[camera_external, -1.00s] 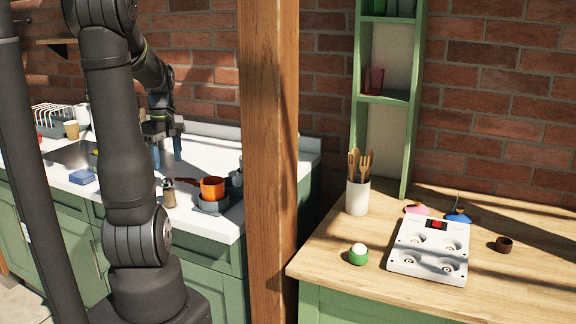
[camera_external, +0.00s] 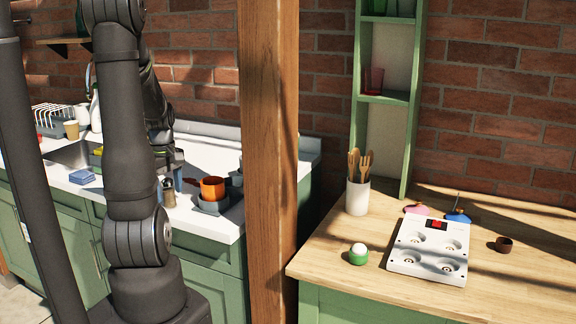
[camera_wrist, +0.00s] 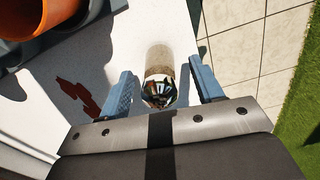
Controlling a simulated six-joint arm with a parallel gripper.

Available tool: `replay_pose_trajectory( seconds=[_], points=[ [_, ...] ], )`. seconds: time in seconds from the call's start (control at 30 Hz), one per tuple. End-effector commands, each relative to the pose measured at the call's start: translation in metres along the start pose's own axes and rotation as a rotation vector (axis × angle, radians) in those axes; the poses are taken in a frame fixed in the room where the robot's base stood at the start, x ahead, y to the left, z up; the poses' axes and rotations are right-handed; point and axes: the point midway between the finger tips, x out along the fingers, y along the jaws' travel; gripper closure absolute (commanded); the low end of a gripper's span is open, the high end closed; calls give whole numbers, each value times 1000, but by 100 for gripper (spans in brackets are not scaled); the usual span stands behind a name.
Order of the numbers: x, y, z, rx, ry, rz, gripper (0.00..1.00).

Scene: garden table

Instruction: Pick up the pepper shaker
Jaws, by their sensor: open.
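The pepper shaker (camera_external: 169,197) stands on the white counter, left of the orange pot. In the wrist view the shaker (camera_wrist: 160,62) shows as a pale tan body with a clear end holding dark, mixed specks. My gripper (camera_wrist: 160,72) is open, with one blue finger on each side of the shaker. Gaps show between the shaker and both fingers, so it is not held. In the external view my gripper (camera_external: 169,183) is low over the counter at the shaker, and my arm partly hides it.
The orange pot (camera_external: 212,187) sits in a grey dish (camera_external: 211,207) close to the right of the shaker. The counter edge is close by, with floor tiles (camera_wrist: 238,45) beyond. A blue sponge (camera_external: 82,177) lies to the left. A wooden post (camera_external: 268,150) stands to the right.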

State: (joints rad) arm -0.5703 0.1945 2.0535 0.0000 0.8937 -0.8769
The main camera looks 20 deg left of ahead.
Motion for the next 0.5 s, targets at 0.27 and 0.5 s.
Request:
replay_pose_trajectory(
  seconds=[0.27,0.5],
  points=[
    [0,0,0,0,0,0,83],
    [-1,0,0,0,0,0,90]
  ],
)
